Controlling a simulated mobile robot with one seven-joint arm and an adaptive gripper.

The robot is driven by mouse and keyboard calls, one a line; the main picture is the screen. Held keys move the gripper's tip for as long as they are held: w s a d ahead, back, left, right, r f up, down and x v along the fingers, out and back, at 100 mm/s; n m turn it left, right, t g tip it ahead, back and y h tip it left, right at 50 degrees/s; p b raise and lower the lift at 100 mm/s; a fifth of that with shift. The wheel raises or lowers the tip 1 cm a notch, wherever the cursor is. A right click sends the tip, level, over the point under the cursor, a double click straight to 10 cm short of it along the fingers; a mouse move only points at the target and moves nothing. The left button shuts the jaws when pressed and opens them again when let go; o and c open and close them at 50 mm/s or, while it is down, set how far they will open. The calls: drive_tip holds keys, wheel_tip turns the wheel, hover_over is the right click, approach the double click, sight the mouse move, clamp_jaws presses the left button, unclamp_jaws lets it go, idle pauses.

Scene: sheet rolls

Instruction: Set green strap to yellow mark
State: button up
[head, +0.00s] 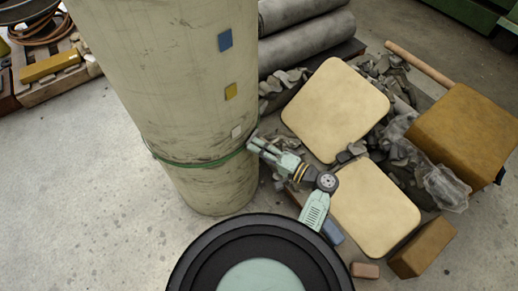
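A large off-white sheet roll (170,70) stands upright on the floor, with its top cut off by the frame. A green strap (190,164) runs around the roll's lower part, below all the marks. The roll bears a blue mark (225,40), a yellow mark (231,91) and a white mark (236,132), one above another on its right side. My gripper (252,146) is at the roll's right edge, at the strap's right end. Its fingertips are small and dark here, so I cannot tell whether they hold the strap or are open.
Right of the roll, a low platform holds two cream cushion-like pads (336,108) (376,207), grey rubble (383,75), grey rolls (308,35) and a brown block (465,135). A pallet with a yellow block (49,66) stands upper left. The left floor is clear.

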clamp_jaws()
idle(0.7)
